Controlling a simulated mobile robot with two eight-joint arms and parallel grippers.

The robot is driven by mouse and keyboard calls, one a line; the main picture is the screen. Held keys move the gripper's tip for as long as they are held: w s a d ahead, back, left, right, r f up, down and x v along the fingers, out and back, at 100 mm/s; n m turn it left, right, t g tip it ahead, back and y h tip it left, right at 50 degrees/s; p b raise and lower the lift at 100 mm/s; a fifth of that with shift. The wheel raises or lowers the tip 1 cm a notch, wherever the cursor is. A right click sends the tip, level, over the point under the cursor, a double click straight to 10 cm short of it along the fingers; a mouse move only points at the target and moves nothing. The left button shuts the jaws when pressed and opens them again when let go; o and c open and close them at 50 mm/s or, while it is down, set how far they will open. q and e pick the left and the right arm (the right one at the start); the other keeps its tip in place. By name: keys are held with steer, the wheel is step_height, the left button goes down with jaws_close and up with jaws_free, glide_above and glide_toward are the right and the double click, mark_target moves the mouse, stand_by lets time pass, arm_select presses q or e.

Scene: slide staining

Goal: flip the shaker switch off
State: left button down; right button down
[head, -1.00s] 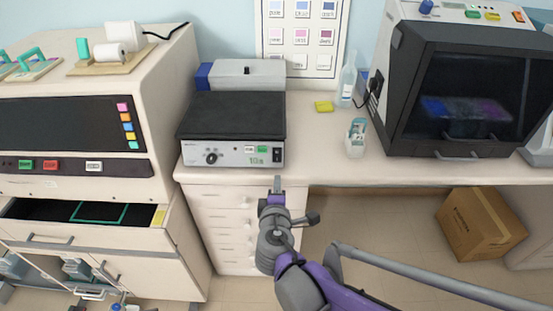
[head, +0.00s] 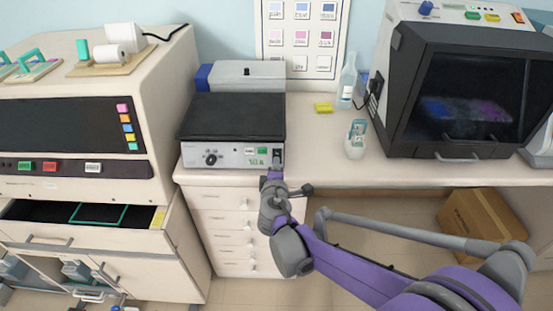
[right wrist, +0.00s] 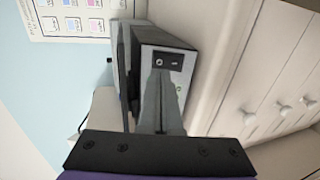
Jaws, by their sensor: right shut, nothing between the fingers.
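The shaker (head: 233,118) stands on the bench, a grey box with a flat black top platform. Its front panel has a black knob, a small green display and a small black rocker switch (head: 276,152) at the right end. In the right wrist view the switch (right wrist: 168,62) shows O and I marks; which side is pressed I cannot tell. My right gripper (head: 276,170) is shut and empty, just below and in front of the switch. In the right wrist view its closed fingertips (right wrist: 160,76) point at the panel beside the switch; contact is not clear. My left gripper is not in view.
A grey box (head: 247,75) stands behind the shaker. A bottle (head: 347,80), a small white container (head: 356,140) and a yellow block (head: 324,107) are to the right. A dark-windowed cabinet (head: 465,100) stands farther right. Drawers (head: 228,225) lie below the bench edge.

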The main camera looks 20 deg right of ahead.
mark_target(277, 153)
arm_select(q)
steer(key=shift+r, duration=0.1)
arm_select(e)
steer(key=shift+x, duration=1.95)
steer(key=shift+w, duration=0.15)
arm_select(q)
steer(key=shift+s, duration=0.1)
arm_select(e)
steer(key=shift+r, duration=0.1)
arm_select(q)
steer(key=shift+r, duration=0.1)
